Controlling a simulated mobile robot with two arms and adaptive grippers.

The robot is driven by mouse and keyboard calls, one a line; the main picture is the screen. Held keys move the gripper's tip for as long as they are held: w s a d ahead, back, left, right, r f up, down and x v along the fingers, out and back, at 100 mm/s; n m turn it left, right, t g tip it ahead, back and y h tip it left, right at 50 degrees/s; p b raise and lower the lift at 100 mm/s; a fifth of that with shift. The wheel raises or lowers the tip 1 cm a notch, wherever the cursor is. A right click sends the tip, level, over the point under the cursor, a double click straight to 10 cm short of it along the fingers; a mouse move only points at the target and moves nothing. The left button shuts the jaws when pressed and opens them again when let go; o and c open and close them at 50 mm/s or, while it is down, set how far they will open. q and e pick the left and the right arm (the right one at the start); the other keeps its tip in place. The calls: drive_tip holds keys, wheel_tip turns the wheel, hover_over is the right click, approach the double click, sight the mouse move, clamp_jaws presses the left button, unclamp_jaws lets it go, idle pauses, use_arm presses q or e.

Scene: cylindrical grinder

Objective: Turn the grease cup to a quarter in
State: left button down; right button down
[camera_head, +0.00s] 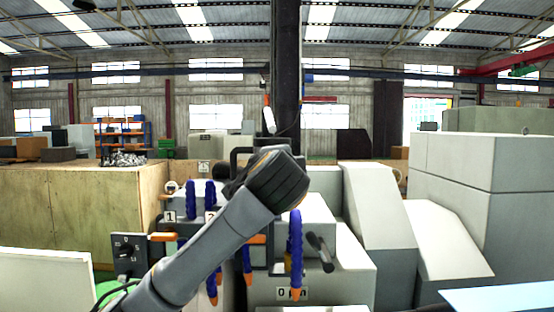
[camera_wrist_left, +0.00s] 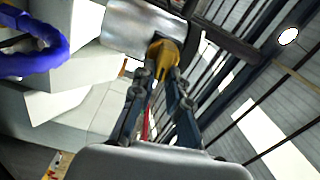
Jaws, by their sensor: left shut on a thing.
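The grease cup (camera_wrist_left: 163,54) is a small brass-yellow piece in the left wrist view, just below a shiny metal cylinder (camera_wrist_left: 145,30). My left gripper (camera_wrist_left: 160,75) is shut on it, with a dark finger on each side. The fingers hide part of the cup, and I cannot read its turn angle. In the head view my left arm reaches up from the lower left to the grey machine (camera_head: 318,215). Its dark wrist hides the fingers and the cup there. My right gripper is not in view.
Blue hoses with orange nozzles hang around the arm; one hose (camera_head: 295,240) is just right of it. A black handle (camera_head: 320,252) sticks out nearby. A switch box (camera_head: 128,255) is at the left. Grey machine covers (camera_head: 380,215) stand at the right.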

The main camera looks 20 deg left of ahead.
use_arm(q)
drive_tip(key=shift+d+f+m, duration=0.1)
drive_tip(key=shift+f+m, duration=0.05)
drive_tip(key=shift+m, duration=0.45)
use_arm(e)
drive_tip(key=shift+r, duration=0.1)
use_arm(q)
drive_tip(key=c, duration=1.4)
unclamp_jaws()
drive_tip(key=shift+o, duration=0.4)
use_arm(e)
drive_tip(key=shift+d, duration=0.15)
use_arm(q)
drive_tip(key=shift+s, duration=0.1)
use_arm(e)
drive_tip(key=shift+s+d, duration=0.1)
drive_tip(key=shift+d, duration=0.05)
use_arm(q)
drive_tip(key=v, duration=1.2)
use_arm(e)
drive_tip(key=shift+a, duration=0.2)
use_arm(q)
drive_tip(key=shift+d, duration=0.1)
